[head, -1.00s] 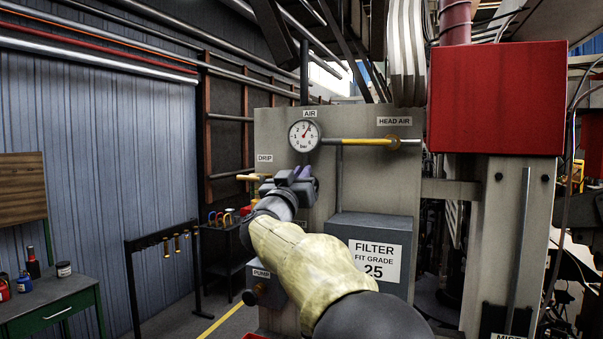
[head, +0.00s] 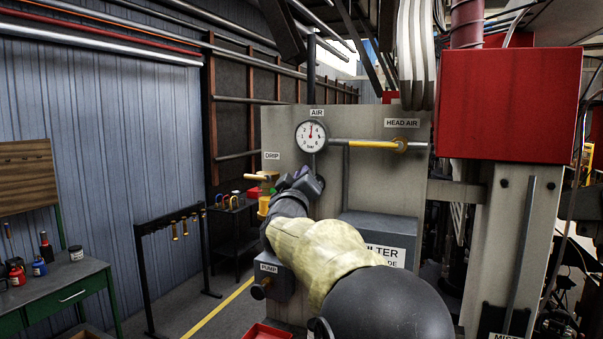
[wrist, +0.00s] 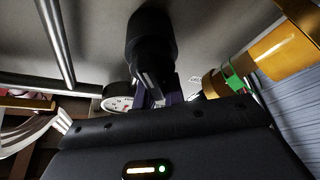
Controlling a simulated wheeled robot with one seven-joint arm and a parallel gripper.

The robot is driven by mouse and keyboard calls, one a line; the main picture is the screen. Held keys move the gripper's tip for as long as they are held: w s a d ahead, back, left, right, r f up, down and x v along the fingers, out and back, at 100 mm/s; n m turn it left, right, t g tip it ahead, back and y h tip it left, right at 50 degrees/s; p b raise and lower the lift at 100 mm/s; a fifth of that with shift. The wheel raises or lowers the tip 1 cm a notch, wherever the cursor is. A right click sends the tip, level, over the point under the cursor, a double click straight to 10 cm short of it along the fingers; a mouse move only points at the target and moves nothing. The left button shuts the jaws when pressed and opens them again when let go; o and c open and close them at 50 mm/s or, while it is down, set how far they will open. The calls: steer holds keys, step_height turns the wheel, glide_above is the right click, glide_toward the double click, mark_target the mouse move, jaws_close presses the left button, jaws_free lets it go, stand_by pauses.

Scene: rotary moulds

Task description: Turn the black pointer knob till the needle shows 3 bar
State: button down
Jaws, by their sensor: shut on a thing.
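The round white gauge (head: 310,136) under the AIR label is on the grey panel. Its small needle points about straight up, near the top of the dial; I cannot read the exact value. Part of the gauge shows in the wrist view (wrist: 117,98). The black knob (wrist: 150,38) sticks out from the panel in the wrist view. My gripper (wrist: 153,92) is shut on it, with the dark jaws at its near end. In the head view my gripper (head: 305,180) is at the panel below the gauge and hides the knob.
A yellow-handled HEAD AIR valve (head: 375,144) is right of the gauge. A yellow drip unit (head: 264,205) stands close left of my gripper, and its amber body with a green band (wrist: 255,58) shows in the wrist view. The filter box (head: 380,228) is at lower right.

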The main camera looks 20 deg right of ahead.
steer(key=shift+w+d+f, duration=0.1)
steer(key=shift+d+f, duration=0.05)
steer(key=shift+f, duration=0.35)
steer(key=c, duration=1.5)
jaws_free()
steer(key=shift+r, duration=0.25)
steer(key=shift+s+a+b, duration=0.3)
steer(key=shift+s, duration=0.1)
steer(key=b+v, duration=0.6)
steer(key=v, duration=1)
steer(key=shift+s+b, duration=0.25)
steer(key=shift+b, duration=0.1)
